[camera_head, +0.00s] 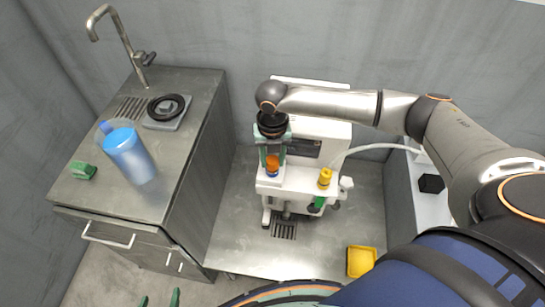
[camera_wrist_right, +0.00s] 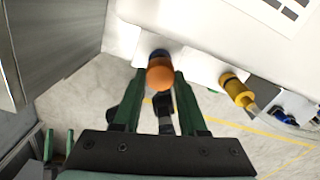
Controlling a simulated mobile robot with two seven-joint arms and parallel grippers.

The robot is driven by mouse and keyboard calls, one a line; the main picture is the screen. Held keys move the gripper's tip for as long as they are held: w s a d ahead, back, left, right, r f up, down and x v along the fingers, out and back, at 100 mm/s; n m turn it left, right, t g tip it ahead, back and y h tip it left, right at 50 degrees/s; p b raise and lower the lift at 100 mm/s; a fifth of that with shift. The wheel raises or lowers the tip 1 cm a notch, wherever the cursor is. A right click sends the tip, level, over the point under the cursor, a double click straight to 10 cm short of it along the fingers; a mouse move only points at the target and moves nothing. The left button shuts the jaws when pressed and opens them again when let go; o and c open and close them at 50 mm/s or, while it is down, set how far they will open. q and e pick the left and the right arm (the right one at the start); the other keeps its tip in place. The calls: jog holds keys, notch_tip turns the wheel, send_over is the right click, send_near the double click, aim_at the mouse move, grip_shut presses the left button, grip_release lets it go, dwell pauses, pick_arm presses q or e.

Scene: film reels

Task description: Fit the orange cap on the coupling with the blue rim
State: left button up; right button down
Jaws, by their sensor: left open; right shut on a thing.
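The orange cap (camera_head: 272,161) is between the green fingers of my right gripper (camera_head: 272,160), which is shut on it. The coupling with the blue rim (camera_head: 272,173) is directly below the cap at the front of the white machine. In the right wrist view the orange cap (camera_wrist_right: 160,77) sits between the fingertips of my right gripper (camera_wrist_right: 158,84), and the blue rim (camera_wrist_right: 158,53) shows just past it. The cap hides part of the coupling, so I cannot tell whether they touch. My left gripper (camera_head: 160,300) is open and empty at the bottom edge.
A yellow fitting (camera_head: 325,177) with a hose stands right of the coupling on the machine (camera_head: 310,128). A yellow tray (camera_head: 361,261) is on the floor. The left counter (camera_head: 197,100) holds a blue container (camera_head: 130,155), a black ring (camera_head: 168,107) and a green block (camera_head: 83,170).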

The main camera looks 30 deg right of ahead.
aim_at(272, 160)
jog(key=shift+r, duration=0.1)
dwell(0.5)
jog(key=shift+p, duration=0.45)
jog(key=shift+p, duration=0.4)
jog(key=shift+f+b, duration=0.3)
jog(key=shift+f, duration=0.4)
dwell(0.6)
jog(key=c, duration=0.7)
grip_release()
jog(key=shift+c, duration=0.2)
jog(key=shift+r, duration=0.15)
notch_tip(272, 160, up, 3)
jog(key=p, duration=0.3)
notch_tip(272, 160, up, 8)
